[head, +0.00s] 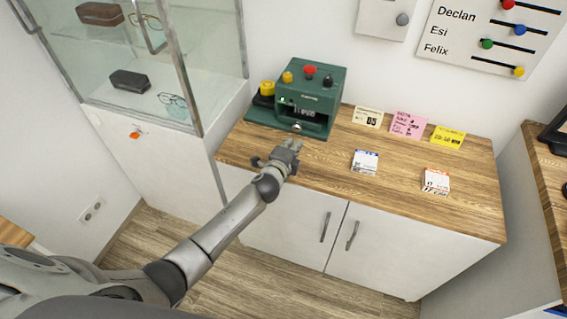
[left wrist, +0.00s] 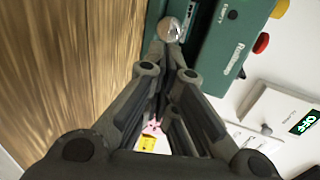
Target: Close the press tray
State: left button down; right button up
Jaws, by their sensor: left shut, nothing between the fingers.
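The green press (head: 322,88) stands at the back left of the wooden counter, with a red and other buttons on top. Its tray has a round metal knob (head: 297,127) at the front, low down. How far the tray stands out I cannot tell. My left gripper (head: 294,145) is in front of the knob, shut and empty. In the left wrist view the closed fingertips (left wrist: 170,50) point at the shiny knob (left wrist: 169,29), very near it; whether they touch I cannot tell. The press body (left wrist: 225,45) fills the upper middle there. My right gripper is not in view.
On the counter (head: 400,200) lie paper notes, including a pink card (head: 408,124), and two small label stacks (head: 365,162) (head: 436,181). A glass display case (head: 150,60) stands to the left.

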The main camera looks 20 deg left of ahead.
pick_arm(q)
jog(key=shift+s+a+f, duration=0.1)
jog(key=shift+s+a, duration=0.05)
jog(key=shift+s, duration=0.1)
jog(key=shift+s+a+f, duration=0.15)
jog(key=shift+f, duration=0.05)
jog(key=shift+v, duration=1.2)
jog(key=v, duration=0.2)
jog(key=shift+s+r, duration=0.25)
jog(key=shift+s, duration=0.1)
jog(key=shift+s+r, duration=0.1)
jog(key=shift+s, duration=0.6)
jog(key=shift+s+r, duration=0.1)
jog(key=shift+r, duration=0.05)
jog(key=shift+s, duration=0.15)
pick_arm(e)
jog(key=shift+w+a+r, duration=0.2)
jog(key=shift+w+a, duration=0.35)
